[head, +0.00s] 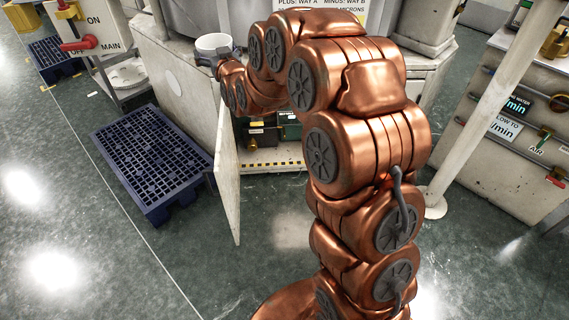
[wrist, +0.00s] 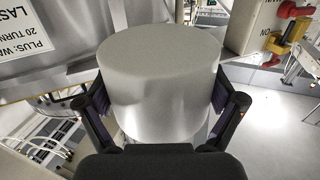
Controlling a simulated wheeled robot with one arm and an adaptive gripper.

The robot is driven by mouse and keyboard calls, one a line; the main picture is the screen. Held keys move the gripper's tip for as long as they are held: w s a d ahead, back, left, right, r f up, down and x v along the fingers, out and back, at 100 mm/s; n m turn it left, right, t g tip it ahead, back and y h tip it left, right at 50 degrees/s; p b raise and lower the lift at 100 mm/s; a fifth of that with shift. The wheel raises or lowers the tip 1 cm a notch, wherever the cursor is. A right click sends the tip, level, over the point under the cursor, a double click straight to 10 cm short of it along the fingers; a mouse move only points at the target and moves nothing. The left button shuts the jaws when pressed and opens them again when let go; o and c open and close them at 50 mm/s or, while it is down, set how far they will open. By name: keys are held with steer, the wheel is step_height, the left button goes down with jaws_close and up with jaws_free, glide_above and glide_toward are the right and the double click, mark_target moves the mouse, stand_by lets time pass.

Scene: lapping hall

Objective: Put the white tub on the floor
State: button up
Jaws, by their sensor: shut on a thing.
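The white tub (head: 214,43) is small and round and stands out at the end of my copper arm in the head view, beside the machine's light cabinet. It fills the middle of the wrist view (wrist: 160,85), between the two dark fingers. My gripper (head: 222,56) is shut on the tub, with one finger on each side of it; the fingers also show in the wrist view (wrist: 160,95). The tub is held well above the floor (head: 70,190). What lies directly under it is partly hidden.
A dark blue pallet (head: 150,160) lies on the floor at left, near an open cabinet door (head: 228,175). A second blue pallet (head: 50,58) is farther back. A stand with a red switch handle (head: 85,42) is at upper left. The floor at lower left is clear.

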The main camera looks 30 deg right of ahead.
step_height(320, 180, down, 18)
steer(key=b, duration=1.6)
steer(key=shift+a+r, duration=0.1)
steer(key=shift+r, duration=0.15)
steer(key=shift+f, duration=0.25)
